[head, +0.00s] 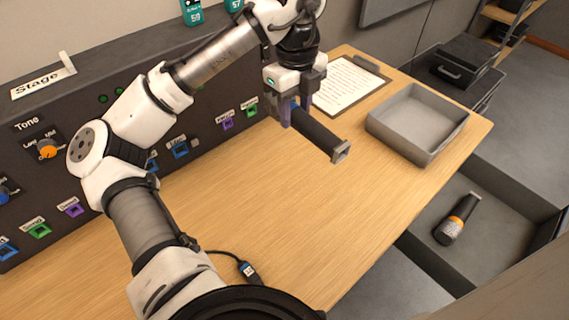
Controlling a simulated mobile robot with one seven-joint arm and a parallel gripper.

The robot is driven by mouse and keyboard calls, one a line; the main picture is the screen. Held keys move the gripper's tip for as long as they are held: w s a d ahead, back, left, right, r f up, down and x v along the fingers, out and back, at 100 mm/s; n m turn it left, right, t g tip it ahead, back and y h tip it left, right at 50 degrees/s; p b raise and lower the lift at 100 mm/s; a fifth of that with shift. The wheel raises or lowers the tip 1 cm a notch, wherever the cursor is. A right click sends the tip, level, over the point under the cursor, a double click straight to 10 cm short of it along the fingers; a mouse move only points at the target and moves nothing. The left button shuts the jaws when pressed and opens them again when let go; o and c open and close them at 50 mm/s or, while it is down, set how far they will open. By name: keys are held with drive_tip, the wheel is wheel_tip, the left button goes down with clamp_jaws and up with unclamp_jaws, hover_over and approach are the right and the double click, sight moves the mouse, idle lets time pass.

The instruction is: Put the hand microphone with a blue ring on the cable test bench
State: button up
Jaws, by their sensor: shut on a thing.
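My gripper (296,108) is in the upper middle of the head view, above the wooden worktop. It is shut on a dark, long hand microphone (318,131) with a square grey end pointing down and right. A bit of blue shows on it beside the fingers, matching a blue ring; its far end is partly hidden by the gripper. The microphone seems to be held above the wood, though the exact gap is hard to tell. The wooden worktop (230,205) in front of the socket panel appears to be the cable test bench; no label on it is readable.
A grey tray (425,150) and a clipboard (350,85) lie on the right of the worktop. A dark panel (100,150) with coloured sockets runs along the back. A black cable plug (248,272) lies near the front. Another microphone with an orange band (457,219) lies lower right.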

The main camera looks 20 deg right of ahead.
sight(294, 121)
wheel_tip(294, 121, down, 15)
drive_tip(key=shift+f+p, duration=0.2)
drive_tip(key=shift+p, duration=0.25)
drive_tip(key=shift+f, duration=0.15)
drive_tip(key=o, duration=1.2)
drive_tip(key=shift+c, duration=0.2)
wheel_tip(294, 121, up, 12)
drive_tip(key=shift+w+r+b, duration=0.1)
drive_tip(key=shift+r+b, duration=0.1)
drive_tip(key=shift+b, duration=0.2)
